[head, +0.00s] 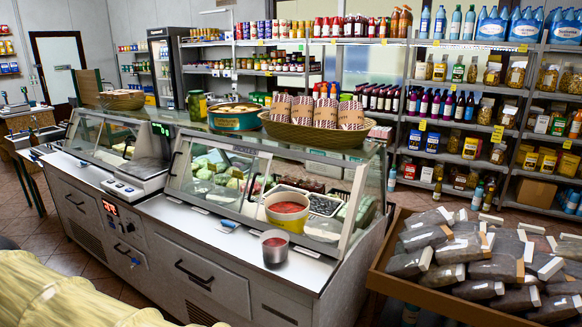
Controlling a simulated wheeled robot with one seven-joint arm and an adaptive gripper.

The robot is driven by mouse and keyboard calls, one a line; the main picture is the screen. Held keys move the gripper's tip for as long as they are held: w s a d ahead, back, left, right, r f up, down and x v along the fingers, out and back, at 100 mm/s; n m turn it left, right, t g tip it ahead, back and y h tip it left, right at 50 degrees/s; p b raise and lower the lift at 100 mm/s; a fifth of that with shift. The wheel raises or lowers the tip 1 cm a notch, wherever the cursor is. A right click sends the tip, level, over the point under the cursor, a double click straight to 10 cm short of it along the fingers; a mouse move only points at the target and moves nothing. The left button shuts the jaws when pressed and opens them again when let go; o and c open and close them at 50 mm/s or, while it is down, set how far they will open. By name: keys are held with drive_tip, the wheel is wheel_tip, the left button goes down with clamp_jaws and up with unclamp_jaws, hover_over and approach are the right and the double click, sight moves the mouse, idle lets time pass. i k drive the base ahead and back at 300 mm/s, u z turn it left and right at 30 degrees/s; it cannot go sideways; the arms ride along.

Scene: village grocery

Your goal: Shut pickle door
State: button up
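The glass-fronted deli counter (150,215) fills the middle of the head view. Its right section has a tilted glass panel (212,175) on the left half, with a dark handle (251,188) at its right edge. The right half of that front looks uncovered, with a yellow-rimmed tub of red food (288,212) in it; I cannot tell for sure whether glass covers it. A green jar (196,105), perhaps pickles, stands on the counter top. My gripper is not in view.
A metal cup (275,248) stands on the front ledge. A crate of packaged goods (378,268) stands at the right. A pale yellow ribbed shape (70,295) fills the lower left corner. Stocked shelves (432,90) line the back. Tiled floor (75,250) shows left of the counter.

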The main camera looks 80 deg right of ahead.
sight(266, 155)
drive_tip(key=z, duration=1.1)
drive_tip(key=i, duration=0.35)
drive_tip(key=z, duration=0.1)
